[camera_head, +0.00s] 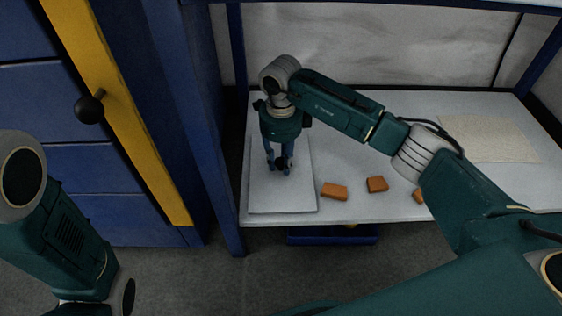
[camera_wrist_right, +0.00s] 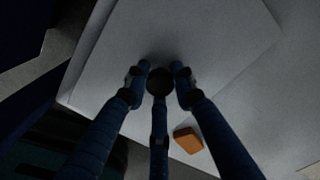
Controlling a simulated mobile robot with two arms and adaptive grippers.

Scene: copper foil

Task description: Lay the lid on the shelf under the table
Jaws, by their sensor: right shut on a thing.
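The lid (camera_head: 268,198) is a flat pale rectangular plate with a dark round knob. It is at the left end of the pale shelf (camera_head: 338,160), flat and level with it. I cannot tell whether it touches the shelf or hovers just above it. My right gripper (camera_head: 280,168) points down over the lid, its fingers shut on the knob. In the right wrist view the fingers (camera_wrist_right: 160,78) close around the knob, and the lid (camera_wrist_right: 200,30) spreads out beyond them. My left arm shows at the left of the head view, but its gripper is out of view.
Several orange-brown blocks, among them one just right of the lid (camera_head: 334,191) and another (camera_head: 377,184), lie on the shelf. A beige textured sheet (camera_head: 488,139) lies at the right. A blue table leg (camera_head: 236,150) stands close left of the lid, beside a blue cabinet (camera_head: 75,190).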

